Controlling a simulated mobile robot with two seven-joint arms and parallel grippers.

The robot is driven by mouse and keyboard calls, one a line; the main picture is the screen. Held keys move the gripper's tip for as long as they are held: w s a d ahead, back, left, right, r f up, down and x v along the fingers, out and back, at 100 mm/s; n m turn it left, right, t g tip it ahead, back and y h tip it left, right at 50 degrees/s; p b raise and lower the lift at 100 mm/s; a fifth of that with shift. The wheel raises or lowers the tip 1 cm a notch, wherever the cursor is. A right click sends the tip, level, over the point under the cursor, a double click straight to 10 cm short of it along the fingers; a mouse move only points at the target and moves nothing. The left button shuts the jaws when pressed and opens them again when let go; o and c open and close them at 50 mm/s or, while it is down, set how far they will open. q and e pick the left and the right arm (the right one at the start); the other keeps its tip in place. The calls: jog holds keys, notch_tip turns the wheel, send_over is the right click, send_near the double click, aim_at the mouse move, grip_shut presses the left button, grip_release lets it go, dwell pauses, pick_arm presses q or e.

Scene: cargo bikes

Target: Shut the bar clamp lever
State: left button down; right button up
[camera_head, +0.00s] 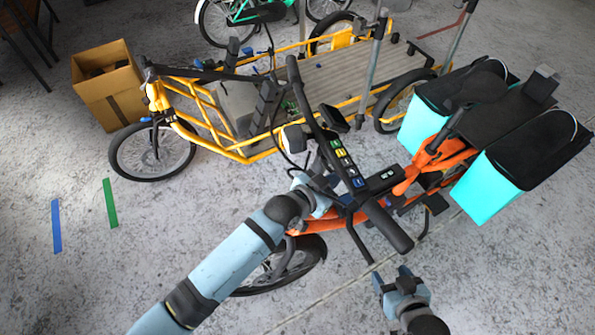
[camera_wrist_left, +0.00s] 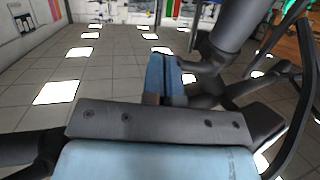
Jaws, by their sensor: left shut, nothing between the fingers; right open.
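The orange cargo bike (camera_head: 325,222) stands in the middle of the head view. Its black handlebar (camera_head: 318,110) runs from upper left to lower right. My left gripper (camera_head: 320,200) is at the handlebar's underside, near the stem. In the left wrist view its blue fingers (camera_wrist_left: 163,76) are shut and empty, close beside dark bar parts (camera_wrist_left: 212,65). I cannot tell whether they touch. I cannot clearly pick out the bar clamp lever; my left wrist and the handlebar cover much of that area. My right gripper (camera_head: 391,279) is open and empty, below the handlebar's lower grip (camera_head: 388,228).
A row of coloured buttons (camera_head: 347,163) sits along the bar. Turquoise panniers (camera_head: 487,190) hang at the bike's rear. A yellow cargo bike (camera_head: 215,130) stands close behind, with a cardboard box (camera_head: 112,95) to its left. The floor at left is clear apart from blue and green strips.

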pick_arm(q)
jog(key=shift+w+d+f+p, duration=0.15)
jog(key=shift+w+d, duration=0.1)
jog(key=shift+d, duration=0.25)
jog(key=shift+w+d+f+p, duration=0.15)
jog(key=shift+w+d, duration=0.05)
jog(key=shift+d, duration=0.25)
jog(key=shift+w+d+f, duration=0.1)
jog(key=shift+d, duration=0.05)
